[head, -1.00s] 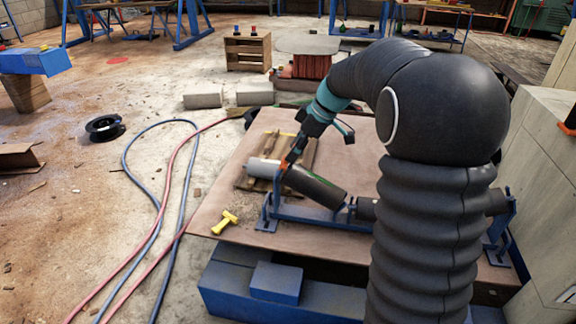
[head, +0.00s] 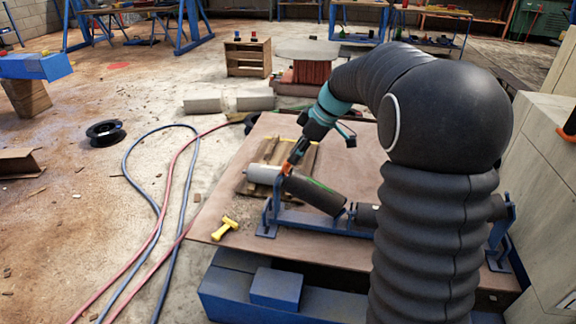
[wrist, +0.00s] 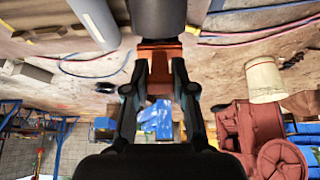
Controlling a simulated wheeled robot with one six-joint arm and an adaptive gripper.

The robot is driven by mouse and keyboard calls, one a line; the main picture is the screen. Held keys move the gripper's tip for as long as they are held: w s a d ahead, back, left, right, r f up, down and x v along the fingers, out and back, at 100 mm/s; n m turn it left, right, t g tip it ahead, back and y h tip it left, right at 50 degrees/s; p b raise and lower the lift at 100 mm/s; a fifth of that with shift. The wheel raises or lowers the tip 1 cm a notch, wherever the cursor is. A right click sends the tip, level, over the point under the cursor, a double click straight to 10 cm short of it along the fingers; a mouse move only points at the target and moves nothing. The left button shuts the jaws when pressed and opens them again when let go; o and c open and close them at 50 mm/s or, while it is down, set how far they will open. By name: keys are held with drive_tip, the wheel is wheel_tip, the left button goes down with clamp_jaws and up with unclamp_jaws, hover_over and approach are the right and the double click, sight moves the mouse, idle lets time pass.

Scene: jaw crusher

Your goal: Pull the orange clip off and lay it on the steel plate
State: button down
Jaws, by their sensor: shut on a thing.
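The orange clip (head: 286,169) sits at the top of the tilted cylinder, where its pale end (head: 263,175) meets its dark part (head: 315,193). My gripper (head: 291,162) comes down on it from above and is shut on it. In the wrist view the orange clip (wrist: 160,84) lies between the fingertips of my gripper (wrist: 160,68), right up against the grey cylinder (wrist: 158,18). I cannot tell whether the clip still grips the cylinder. I cannot make out the steel plate with certainty.
The cylinder lies over a blue frame (head: 300,219) on a brown board (head: 215,212). Hoses (head: 160,232) run along the floor at left.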

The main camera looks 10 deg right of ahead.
drive_tip(key=shift+p+v, duration=1.1)
drive_tip(key=shift+v, duration=1.4)
